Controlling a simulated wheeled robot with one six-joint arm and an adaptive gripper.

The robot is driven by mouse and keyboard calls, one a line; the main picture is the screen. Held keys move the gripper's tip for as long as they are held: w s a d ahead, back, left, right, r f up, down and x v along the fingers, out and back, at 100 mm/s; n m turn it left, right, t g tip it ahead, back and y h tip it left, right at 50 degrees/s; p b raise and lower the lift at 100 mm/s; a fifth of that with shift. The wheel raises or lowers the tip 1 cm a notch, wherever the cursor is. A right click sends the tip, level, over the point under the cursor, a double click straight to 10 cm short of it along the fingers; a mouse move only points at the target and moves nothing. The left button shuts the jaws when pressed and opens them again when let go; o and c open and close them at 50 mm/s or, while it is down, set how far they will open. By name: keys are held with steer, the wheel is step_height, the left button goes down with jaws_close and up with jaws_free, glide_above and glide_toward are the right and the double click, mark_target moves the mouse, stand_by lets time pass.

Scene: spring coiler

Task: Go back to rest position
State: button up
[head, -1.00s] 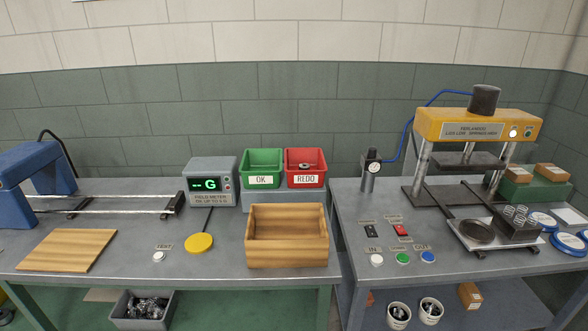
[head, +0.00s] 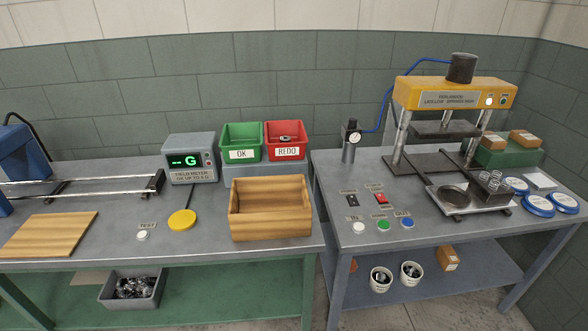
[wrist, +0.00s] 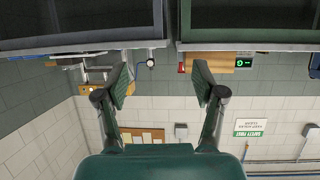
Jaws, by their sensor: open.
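My gripper (wrist: 160,85) shows only in the wrist view. Its two fingers stand apart with nothing between them. The wrist view is upside down and looks toward the benches and the wall from a distance. No part of my arm shows in the head view.
A left bench (head: 110,240) holds a field meter (head: 190,158), a green OK bin (head: 241,141), a red REDO bin (head: 285,140) and a wooden box (head: 270,222). A right bench (head: 350,180) holds a yellow press (head: 455,93). Grey floor (head: 395,316) shows between the benches' legs.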

steer(key=s+r+t, duration=0.1)
steer(key=s+r, duration=0.6)
steer(key=r, duration=0.1)
steer(key=shift+a+r+n+y, duration=0.25)
steer(key=shift+a+n+y, duration=0.05)
steer(key=shift+a+y, duration=0.15)
